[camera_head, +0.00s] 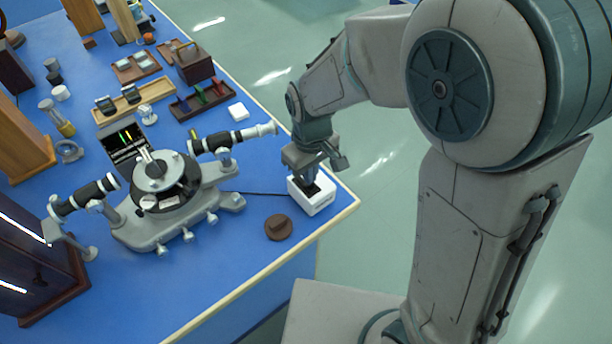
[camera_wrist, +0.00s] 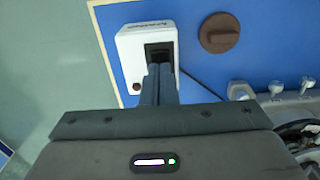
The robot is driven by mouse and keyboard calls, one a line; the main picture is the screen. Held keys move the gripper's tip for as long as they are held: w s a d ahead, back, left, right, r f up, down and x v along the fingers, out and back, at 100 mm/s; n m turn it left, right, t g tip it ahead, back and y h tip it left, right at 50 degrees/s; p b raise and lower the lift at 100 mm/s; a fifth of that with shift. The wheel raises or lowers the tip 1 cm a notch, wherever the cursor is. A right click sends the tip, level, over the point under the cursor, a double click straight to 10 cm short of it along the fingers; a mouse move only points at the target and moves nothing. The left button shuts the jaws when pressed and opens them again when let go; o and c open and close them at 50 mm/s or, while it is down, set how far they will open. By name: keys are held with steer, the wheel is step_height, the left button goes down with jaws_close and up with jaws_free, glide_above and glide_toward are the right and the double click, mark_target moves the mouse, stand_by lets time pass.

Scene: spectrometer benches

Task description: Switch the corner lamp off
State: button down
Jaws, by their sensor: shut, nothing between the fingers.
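A small white box with a dark switch recess (camera_head: 314,196) sits at the corner of the blue bench, with a cable running left from it. I cannot tell from these views whether it is lit. It also shows in the wrist view (camera_wrist: 128,48), with a dark rocker-like slot on its top and a small brown round spot near its lower edge. My gripper (camera_head: 311,180) is shut and empty, pointing down at the box. In the wrist view the closed fingers (camera_wrist: 160,75) reach the dark slot; whether they touch it is not clear.
A brown round knobbed lid (camera_head: 278,228) lies close by. A spectrometer (camera_head: 157,185) with two telescope arms stands to the left. The bench edge is just right of the box, with open floor beyond.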

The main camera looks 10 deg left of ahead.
mark_target(311, 186)
step_height(311, 186, up, 5)
steer(key=p, duration=0.3)
stand_by(0.6)
steer(key=s+d+r+m+t, duration=0.1)
steer(key=s+d+r+m, duration=0.1)
steer(key=d, duration=0.5)
steer(key=s+d+r+m+t, duration=0.1)
steer(key=s+d+r+m, duration=0.2)
steer(key=d, duration=0.5)
steer(key=s+d+r+m+t, duration=0.1)
steer(key=s+d+r+m, duration=0.2)
steer(key=d+r+m, duration=0.2)
steer(key=d+r, duration=0.1)
steer(key=d, duration=0.1)
steer(key=shift+d, duration=0.3)
steer(key=shift+r, duration=0.1)
